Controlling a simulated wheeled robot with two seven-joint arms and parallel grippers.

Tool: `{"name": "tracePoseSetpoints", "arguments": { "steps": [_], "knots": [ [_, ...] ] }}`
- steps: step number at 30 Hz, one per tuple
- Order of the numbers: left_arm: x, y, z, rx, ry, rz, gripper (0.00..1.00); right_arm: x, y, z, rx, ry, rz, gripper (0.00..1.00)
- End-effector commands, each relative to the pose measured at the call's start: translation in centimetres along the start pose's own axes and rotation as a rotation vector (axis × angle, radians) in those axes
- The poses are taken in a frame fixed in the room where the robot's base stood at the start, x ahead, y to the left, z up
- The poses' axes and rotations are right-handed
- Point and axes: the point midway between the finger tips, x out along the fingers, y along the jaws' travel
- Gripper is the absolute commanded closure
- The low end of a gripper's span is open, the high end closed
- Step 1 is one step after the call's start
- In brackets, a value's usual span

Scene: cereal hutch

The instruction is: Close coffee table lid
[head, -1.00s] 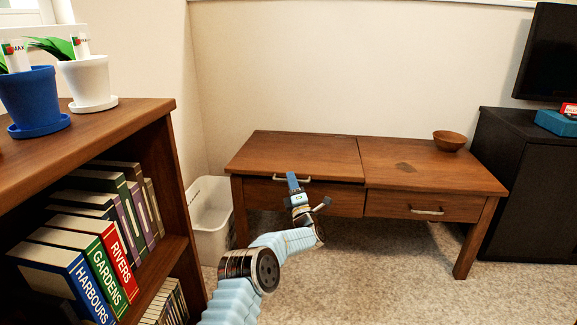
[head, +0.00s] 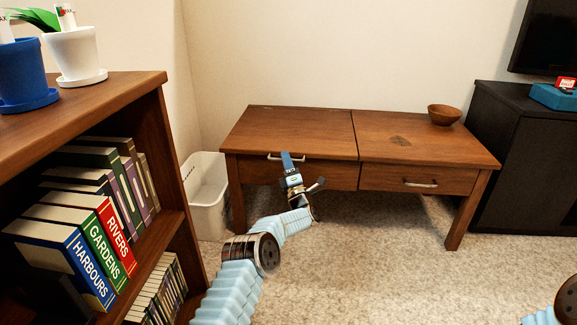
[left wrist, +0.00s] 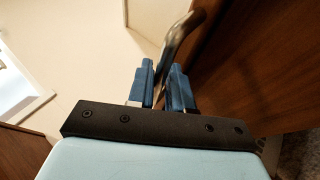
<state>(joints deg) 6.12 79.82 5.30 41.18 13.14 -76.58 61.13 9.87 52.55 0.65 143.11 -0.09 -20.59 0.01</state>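The coffee table (head: 430,150) is brown wood and stands against the back wall. Its left top panel, the lid (head: 290,130), looks lying flat, about level with the right half; a small gap cannot be ruled out. A pale metal handle (head: 272,156) is at the lid's front edge. My left gripper (head: 287,158) is at this handle. In the left wrist view the handle (left wrist: 181,35) runs down between the two blue fingers (left wrist: 163,80), which are close together around it. The fingertips' contact is partly hidden. My right gripper is out of view; part of my right arm shows at lower right.
A bookshelf (head: 120,95) with books and potted plants stands close on the left. A white bin (head: 207,200) is beside the table. A wooden bowl (head: 444,114) sits on the table's right half. A black cabinet (head: 530,165) is at right. Carpet in front is clear.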

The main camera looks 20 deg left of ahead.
Motion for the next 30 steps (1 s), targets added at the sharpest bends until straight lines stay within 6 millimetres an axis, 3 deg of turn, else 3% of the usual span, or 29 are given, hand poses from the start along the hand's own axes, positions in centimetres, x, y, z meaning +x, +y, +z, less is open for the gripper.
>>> {"name": "tracePoseSetpoints", "arguments": {
  "steps": [1,7,18,24,30],
  "knots": [
    [-0.5,-0.8,-0.2,0.005,-0.002,-0.02,0.62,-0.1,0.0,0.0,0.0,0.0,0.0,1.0],
    [-3.0,-0.3,0.0,0.005,-0.004,-0.018,0.62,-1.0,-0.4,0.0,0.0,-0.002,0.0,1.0],
    [-11.7,0.1,0.1,0.001,-0.002,-0.004,0.62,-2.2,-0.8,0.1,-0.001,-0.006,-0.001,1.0],
    [-13.6,0.2,0.1,-0.001,-0.001,0.001,0.62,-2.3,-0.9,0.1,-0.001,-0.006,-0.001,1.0],
    [-13.8,0.2,0.1,-0.001,0.0,0.003,0.62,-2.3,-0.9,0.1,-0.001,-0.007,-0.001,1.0]
  ]
}}
